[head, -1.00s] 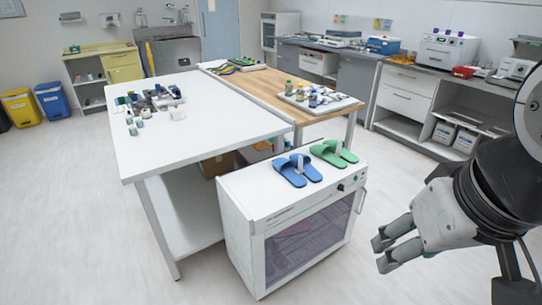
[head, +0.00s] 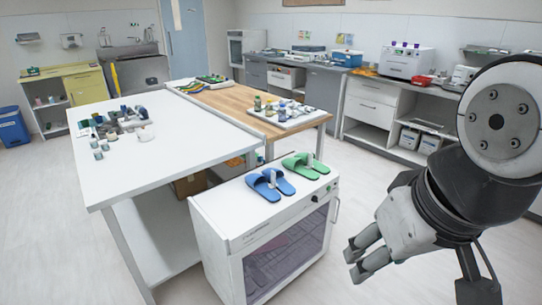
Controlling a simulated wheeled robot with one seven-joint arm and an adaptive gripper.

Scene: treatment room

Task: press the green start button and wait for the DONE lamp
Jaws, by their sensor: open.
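A white cabinet (head: 212,224) with a dark glass door stands in front of the white table. A dark knob and a tiny green spot show on the upper right of its front panel (head: 318,197); they are too small to tell the green start button for certain. I cannot make out a DONE lamp. Blue slippers (head: 270,184) and green slippers (head: 305,166) lie on the cabinet's top. My gripper (head: 354,262) is open and empty, in front and to the right of the cabinet, apart from it, fingers pointing left.
A white table (head: 160,160) with small items and a wooden table (head: 225,98) with a white tray (head: 290,122) stand behind the cabinet. A counter (head: 372,78) with devices runs along the back right. Floor right of the cabinet is clear.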

